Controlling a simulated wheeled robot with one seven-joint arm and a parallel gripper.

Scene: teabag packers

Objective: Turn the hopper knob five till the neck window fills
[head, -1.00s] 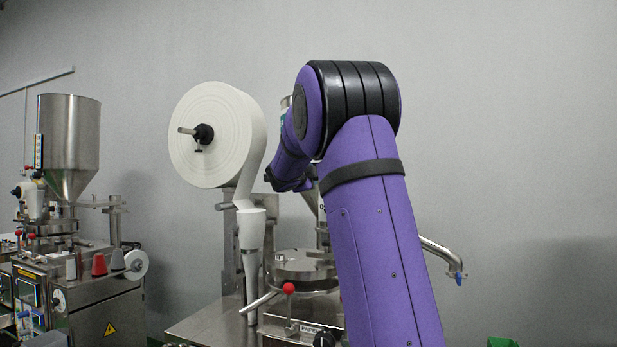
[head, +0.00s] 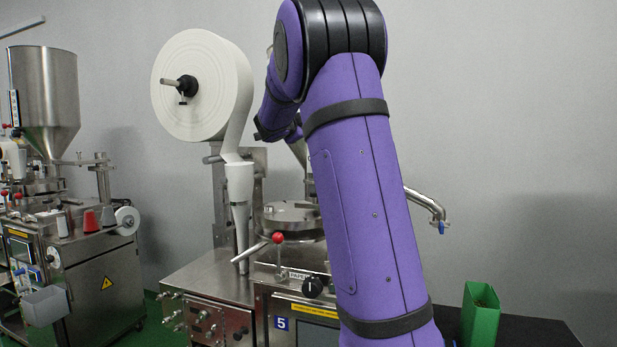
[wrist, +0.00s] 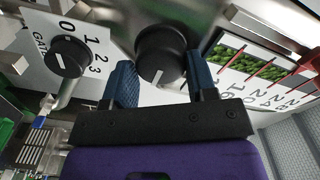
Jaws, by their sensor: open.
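Machine five, with a blue "5" plate (head: 281,323), stands in the middle of the head view; my arm hides much of its hopper. In the wrist view my gripper (wrist: 163,82) is open, its blue fingers on either side of a black round knob (wrist: 160,52) with a white mark. I cannot tell whether they touch it. Left of it is another black knob (wrist: 68,56) on a white plate marked "GATE" and 0 to 3. At the right is a window (wrist: 245,62) with green leaf behind it, red lines and numbers beside it. My gripper is hidden in the head view.
A white paper roll (head: 202,85) and paper cone (head: 239,200) stand left of the hopper. A red-balled lever (head: 262,246) and black paper knob (head: 312,287) are on the front. A green box (head: 480,315) is at right, a bent pipe (head: 428,205) above it. Another packer (head: 85,265) stands left.

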